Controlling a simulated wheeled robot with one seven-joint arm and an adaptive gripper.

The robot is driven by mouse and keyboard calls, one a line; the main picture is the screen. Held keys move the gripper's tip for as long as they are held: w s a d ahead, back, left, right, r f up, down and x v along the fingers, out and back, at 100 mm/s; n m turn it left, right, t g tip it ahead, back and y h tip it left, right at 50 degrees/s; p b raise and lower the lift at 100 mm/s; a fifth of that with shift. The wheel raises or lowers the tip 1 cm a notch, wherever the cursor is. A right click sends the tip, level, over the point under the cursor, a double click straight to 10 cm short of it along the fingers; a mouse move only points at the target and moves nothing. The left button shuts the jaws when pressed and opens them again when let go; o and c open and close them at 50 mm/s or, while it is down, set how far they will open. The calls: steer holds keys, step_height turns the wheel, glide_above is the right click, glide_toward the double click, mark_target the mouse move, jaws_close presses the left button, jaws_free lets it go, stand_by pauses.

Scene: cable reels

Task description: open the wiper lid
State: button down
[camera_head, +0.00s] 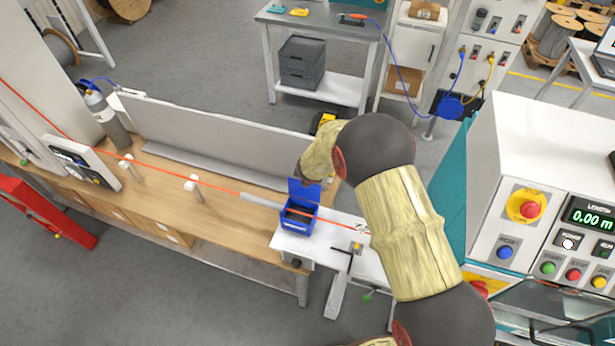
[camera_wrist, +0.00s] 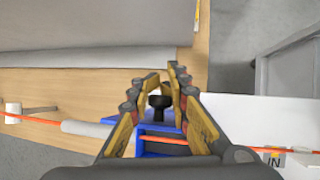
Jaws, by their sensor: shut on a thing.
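The wiper is a small blue box (camera_head: 295,222) at the right end of the wooden bench. Its blue lid (camera_head: 304,193) stands raised, roughly upright, at the box's back edge. An orange cable (camera_head: 222,188) runs through the box; in the wrist view the cable (camera_wrist: 165,139) crosses the box's open inside. My gripper (camera_wrist: 160,80) is shut on the lid's black knob (camera_wrist: 160,102), between the fingers. In the head view my arm and its cover hide most of the gripper, just behind the lid.
A white machine with buttons (camera_head: 545,200) stands close on the right. A grey panel (camera_head: 210,128) runs along the bench's back. White cable guides (camera_head: 191,183) and a spray bottle (camera_head: 105,118) are to the left. A grey table (camera_head: 320,85) with crates stands behind, across open floor.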

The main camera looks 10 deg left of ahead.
steer(key=shift+s+d+f, duration=0.25)
steer(key=shift+f, duration=0.2)
steer(key=c, duration=2.1)
jaws_free()
steer(key=shift+c, duration=0.2)
steer(key=o, duration=0.5)
steer(key=shift+w+r, duration=0.1)
steer(key=shift+r, duration=0.05)
steer(key=shift+a+r, duration=0.1)
steer(key=v, duration=1.2)
steer(key=shift+a, duration=0.1)
